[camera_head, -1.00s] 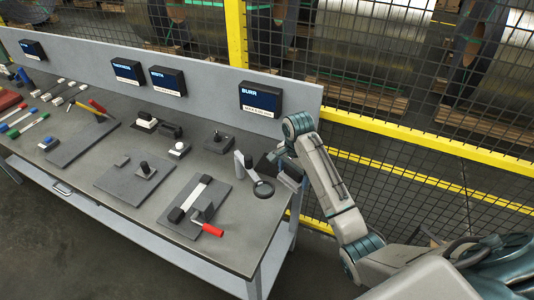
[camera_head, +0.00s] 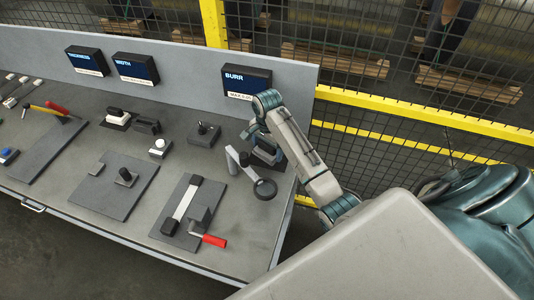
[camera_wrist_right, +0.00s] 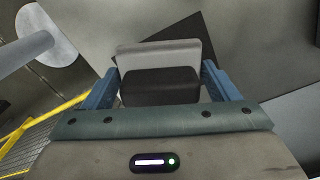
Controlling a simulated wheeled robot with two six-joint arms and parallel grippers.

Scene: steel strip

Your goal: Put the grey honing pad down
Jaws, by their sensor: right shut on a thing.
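My right gripper (camera_head: 266,150) is at the right end of the bench, just behind a magnifier on a stand (camera_head: 264,188). In the right wrist view its two blue fingers (camera_wrist_right: 160,88) are shut on the grey honing pad, a block with a light grey part (camera_wrist_right: 160,52) and a black part (camera_wrist_right: 160,86). A dark flat patch (camera_wrist_right: 190,35) shows on the bench beyond the pad in that view. I cannot tell whether the pad touches the surface. My left gripper is not in view.
The BURR display (camera_head: 246,82) stands behind the gripper. Left of the magnifier are a grey plate with a red-handled tool (camera_head: 213,241), another plate with a black knob (camera_head: 124,176) and a small dark block (camera_head: 204,133). A yellow-railed mesh fence (camera_head: 400,115) runs behind.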

